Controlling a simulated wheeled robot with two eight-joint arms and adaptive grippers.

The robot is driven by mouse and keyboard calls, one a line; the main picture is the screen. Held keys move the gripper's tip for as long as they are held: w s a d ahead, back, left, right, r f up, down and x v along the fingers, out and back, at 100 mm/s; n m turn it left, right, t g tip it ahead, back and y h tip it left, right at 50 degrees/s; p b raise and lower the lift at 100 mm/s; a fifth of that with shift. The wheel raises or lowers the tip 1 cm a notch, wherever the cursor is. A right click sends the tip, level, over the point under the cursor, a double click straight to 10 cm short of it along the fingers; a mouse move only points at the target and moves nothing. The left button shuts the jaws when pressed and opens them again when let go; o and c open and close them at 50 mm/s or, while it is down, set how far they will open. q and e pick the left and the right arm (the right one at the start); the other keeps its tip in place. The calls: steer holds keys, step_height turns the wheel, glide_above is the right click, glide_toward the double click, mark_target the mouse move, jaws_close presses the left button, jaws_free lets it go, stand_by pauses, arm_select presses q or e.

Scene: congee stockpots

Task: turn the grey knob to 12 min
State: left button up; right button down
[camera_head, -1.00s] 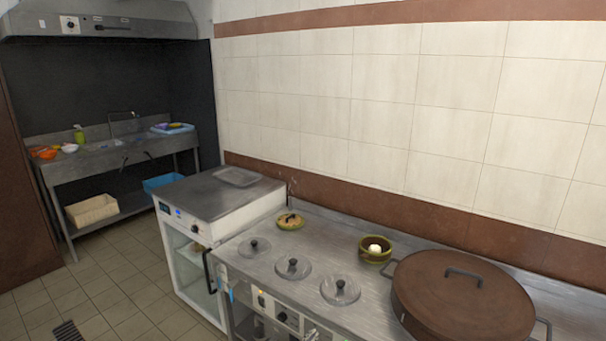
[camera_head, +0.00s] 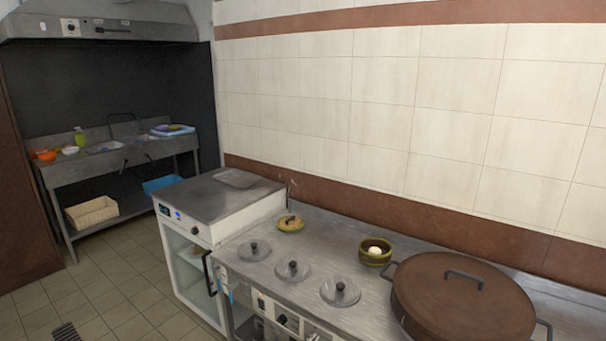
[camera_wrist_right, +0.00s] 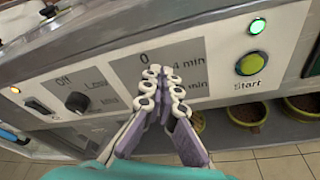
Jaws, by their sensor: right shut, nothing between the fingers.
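My right gripper (camera_wrist_right: 163,74) is shut and empty in the right wrist view, its fingertips together in front of the timer label on the front panel (camera_wrist_right: 205,50). The label (camera_wrist_right: 192,68) shows "0", "4 min" and another "min" mark that is partly covered. The grey knob is not clearly visible; the fingers cover the middle of the label. I cannot tell whether they touch the knob. In the head view only a small pale bit by the panel at the bottom edge may be this gripper. My left gripper is not in view.
Left of the label is a black knob (camera_wrist_right: 77,102) marked "Off". To the right are a green Start button (camera_wrist_right: 250,64) and a lit green lamp (camera_wrist_right: 258,26). Bowls (camera_wrist_right: 245,115) stand below the panel. Lids (camera_head: 340,291) and a large brown lid (camera_head: 462,297) are on top.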

steer(key=shift+r, duration=0.15)
steer(key=shift+s+r, duration=0.15)
steer(key=v, duration=0.3)
steer(key=f+v, duration=0.1)
steer(key=v, duration=0.1)
steer(key=shift+s+a, duration=0.25)
steer(key=shift+a, duration=0.2)
